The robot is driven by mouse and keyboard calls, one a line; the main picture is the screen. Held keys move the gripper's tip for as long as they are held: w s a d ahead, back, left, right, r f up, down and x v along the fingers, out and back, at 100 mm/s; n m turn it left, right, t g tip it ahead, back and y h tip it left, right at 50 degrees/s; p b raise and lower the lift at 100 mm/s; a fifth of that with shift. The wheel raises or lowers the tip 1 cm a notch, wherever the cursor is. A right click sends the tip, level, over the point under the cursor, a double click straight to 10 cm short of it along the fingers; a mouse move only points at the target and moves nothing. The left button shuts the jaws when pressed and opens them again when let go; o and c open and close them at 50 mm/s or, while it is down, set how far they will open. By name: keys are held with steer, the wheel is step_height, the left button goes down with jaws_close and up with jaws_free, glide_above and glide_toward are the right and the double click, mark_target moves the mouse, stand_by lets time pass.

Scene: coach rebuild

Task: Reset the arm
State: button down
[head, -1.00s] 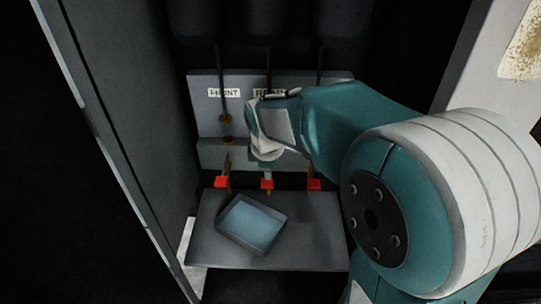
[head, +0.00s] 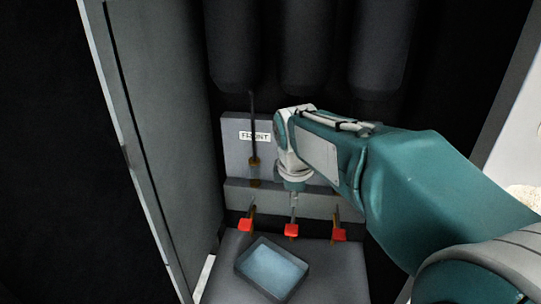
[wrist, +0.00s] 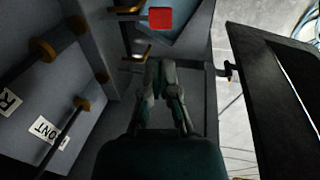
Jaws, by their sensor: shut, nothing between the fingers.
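My gripper (head: 293,208) is shut and empty, pointing down just above the middle red-tipped lever (head: 291,231) in the head view. I cannot tell whether it touches that lever. My gripper (wrist: 160,68) also shows in the wrist view, its fingers together, with nothing held. My teal and white arm reaches in from the right and covers part of the back panel (head: 236,160).
Red-tipped levers stand on the left (head: 246,225) and right (head: 339,235). A blue-bottomed tray (head: 270,268) lies on the grey shelf (head: 222,262) in front. A FRONT label (head: 254,136) marks the panel. A tall cabinet wall (head: 160,140) closes the left side; dark cylinders (head: 305,50) hang above.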

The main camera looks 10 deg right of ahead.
steer(key=s+d+f+m+t, duration=0.1)
steer(key=s+m+t, duration=0.2)
steer(key=s+m, duration=1.1)
steer(key=s, duration=0.5)
steer(key=shift+s+d+y, duration=0.15)
steer(key=shift+s+y, duration=0.05)
steer(key=shift+y, duration=0.2)
steer(key=shift+d, duration=0.1)
